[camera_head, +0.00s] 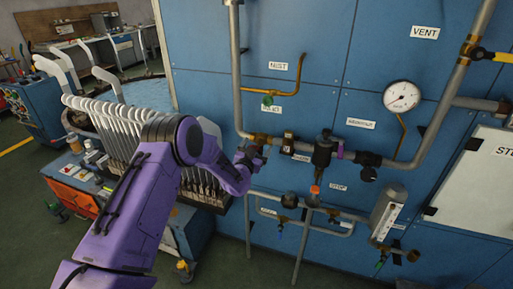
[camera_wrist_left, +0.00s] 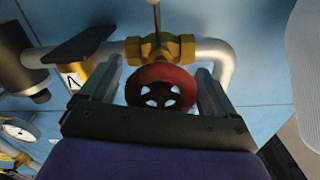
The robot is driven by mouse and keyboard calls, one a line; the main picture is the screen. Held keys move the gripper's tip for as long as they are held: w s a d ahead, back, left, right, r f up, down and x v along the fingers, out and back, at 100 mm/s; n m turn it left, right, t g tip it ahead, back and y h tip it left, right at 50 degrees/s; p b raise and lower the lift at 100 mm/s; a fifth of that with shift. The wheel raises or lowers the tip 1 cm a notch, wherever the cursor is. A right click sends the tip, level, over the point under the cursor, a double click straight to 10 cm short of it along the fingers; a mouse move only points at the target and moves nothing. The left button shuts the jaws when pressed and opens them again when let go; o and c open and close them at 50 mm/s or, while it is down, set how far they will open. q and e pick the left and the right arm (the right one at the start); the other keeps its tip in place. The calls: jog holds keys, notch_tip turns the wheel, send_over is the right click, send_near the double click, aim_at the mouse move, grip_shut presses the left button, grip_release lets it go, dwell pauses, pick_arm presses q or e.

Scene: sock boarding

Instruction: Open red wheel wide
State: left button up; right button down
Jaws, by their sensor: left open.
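The red wheel (camera_wrist_left: 161,88) is a small spoked handwheel on a brass valve body (camera_wrist_left: 160,49), which sits in a grey pipe. My left gripper (camera_wrist_left: 159,72) is open, with one finger on each side of the wheel. Gaps show between the fingers and the rim, so it is around the wheel and not closed on it. In the head view my left gripper (camera_head: 248,157) is at the pipe just below the brass valve body (camera_head: 259,138), and it hides most of the wheel. My right gripper is in neither view.
The blue panel (camera_head: 300,100) carries a pressure gauge (camera_head: 401,96), a black valve (camera_head: 323,150) right of the wheel and a flow meter (camera_head: 388,212). A yellow-handled vent valve (camera_head: 480,54) is at upper right. A rack of white boards (camera_head: 130,130) stands left, near my arm.

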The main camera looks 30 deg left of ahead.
pick_arm(q)
jog(key=c, duration=1)
